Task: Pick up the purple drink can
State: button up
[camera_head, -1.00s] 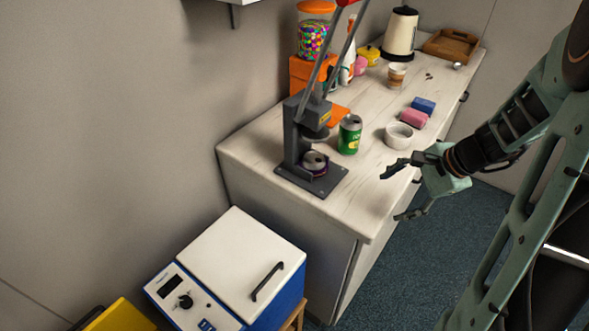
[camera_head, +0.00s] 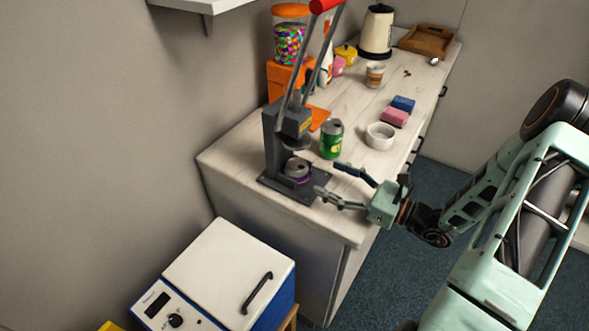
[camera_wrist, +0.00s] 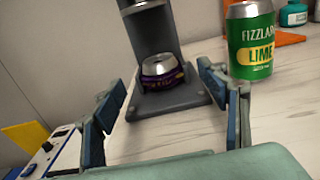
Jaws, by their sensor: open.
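The purple can (camera_head: 297,170) is short, with a silver top, and sits on the base of the grey lever press under its plunger. In the wrist view the purple can (camera_wrist: 162,75) shows ahead, between and beyond my fingers, with yellow marks on its side. My gripper (camera_head: 326,180) is open and empty over the front of the counter, to the right of the press. In the wrist view my gripper (camera_wrist: 152,100) has its fingers spread to either side, apart from the can. The press (camera_head: 283,135) stands upright with its red-handled lever raised.
A green lime can (camera_head: 332,140) stands close right of the press, and in the wrist view (camera_wrist: 250,45) beyond my right finger. A white bowl (camera_head: 380,136), pink block (camera_head: 394,118) and blue block (camera_head: 403,103) lie further right. A white-lidded machine (camera_head: 230,265) stands below the counter.

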aim_at(306, 168)
jog(key=p+x, duration=0.1)
jog(key=x, duration=0.9)
jog(key=shift+a+f, duration=0.1)
jog(key=shift+a, duration=0.25)
jog(key=c, duration=1)
jog(key=shift+o, duration=0.2)
